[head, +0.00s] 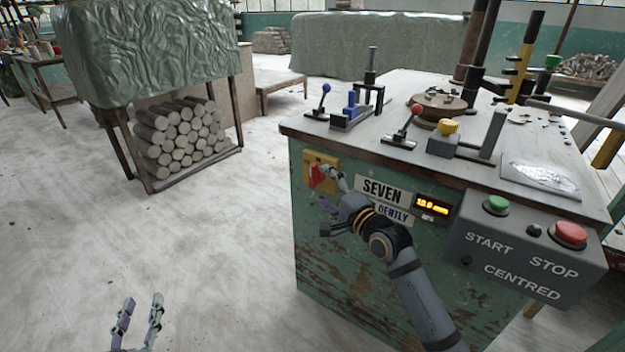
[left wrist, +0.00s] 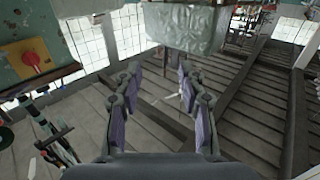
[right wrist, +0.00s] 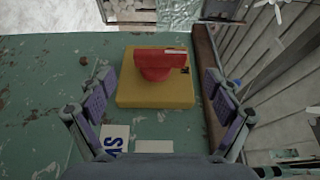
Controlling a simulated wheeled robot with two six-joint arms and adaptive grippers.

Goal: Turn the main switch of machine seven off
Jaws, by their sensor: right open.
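The main switch is a red handle (head: 317,177) on a yellow plate (head: 310,158), on the green front of the machine marked SEVEN (head: 381,191). In the right wrist view the red handle (right wrist: 160,64) lies crosswise on the yellow plate (right wrist: 155,96). My right gripper (head: 329,190) is open in front of the switch, partly covering it in the head view. Its fingers (right wrist: 158,98) stand either side of the plate, apart from the handle. My left gripper (head: 137,320) is open and empty, low at the left over the floor; its spread fingers (left wrist: 160,80) show in its wrist view.
Green START (head: 496,204) and red STOP (head: 569,234) buttons sit on a grey box at the machine's right. Levers, one with a red knob (head: 415,110), stand on the top. A lit display (head: 432,206) is beside the label. Floor (head: 230,250) left of the machine is clear.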

